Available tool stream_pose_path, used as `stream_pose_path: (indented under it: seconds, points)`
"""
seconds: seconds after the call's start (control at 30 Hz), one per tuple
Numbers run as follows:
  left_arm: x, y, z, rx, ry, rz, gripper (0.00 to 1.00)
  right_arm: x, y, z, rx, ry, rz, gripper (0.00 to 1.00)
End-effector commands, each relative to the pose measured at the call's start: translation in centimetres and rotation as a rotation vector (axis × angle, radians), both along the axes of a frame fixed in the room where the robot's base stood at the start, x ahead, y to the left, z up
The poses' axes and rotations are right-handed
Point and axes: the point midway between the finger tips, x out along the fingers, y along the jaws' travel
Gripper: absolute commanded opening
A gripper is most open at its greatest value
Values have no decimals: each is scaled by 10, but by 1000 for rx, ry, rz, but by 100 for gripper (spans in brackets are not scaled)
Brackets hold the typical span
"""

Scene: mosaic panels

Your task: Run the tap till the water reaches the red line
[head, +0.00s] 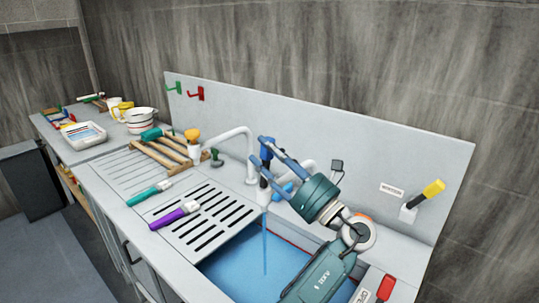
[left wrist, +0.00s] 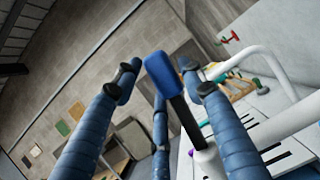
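The sink basin holds blue water (head: 240,268). Part of a red line (head: 292,241) shows along the basin's far wall, close above the water; the exact gap is hard to judge. A thin stream of water (head: 265,243) falls from the white tap (head: 237,134) into the basin. A blue-ended tap lever (head: 267,148) stands upright on a dark stem; it also shows in the left wrist view (left wrist: 161,78). My left gripper (head: 266,158) has its fingers spread around the lever, with a gap visible on at least one side. My right gripper is out of view.
A slotted drainer (head: 198,222) covers the basin's left part, with a purple-handled brush (head: 173,215) on it. A teal-handled brush (head: 147,194), wooden rack (head: 165,152) and bowl (head: 140,118) lie further left. A yellow-handled tool (head: 432,190) stands at the right.

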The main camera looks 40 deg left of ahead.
Motion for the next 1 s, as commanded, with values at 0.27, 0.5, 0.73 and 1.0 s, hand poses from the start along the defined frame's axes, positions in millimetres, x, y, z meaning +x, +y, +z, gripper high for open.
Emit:
stream_pose_path:
  seconds: [0.27,0.5,0.73,1.0]
  points:
    - [0,0,0,1,0,-1,52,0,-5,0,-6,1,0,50]
    - [-2,-21,-9,-1,3,-3,52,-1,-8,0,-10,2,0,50]
    - [-7,-55,-24,-1,4,-1,52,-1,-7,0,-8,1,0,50]
    - [-10,-68,-29,0,0,0,52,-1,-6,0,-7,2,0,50]
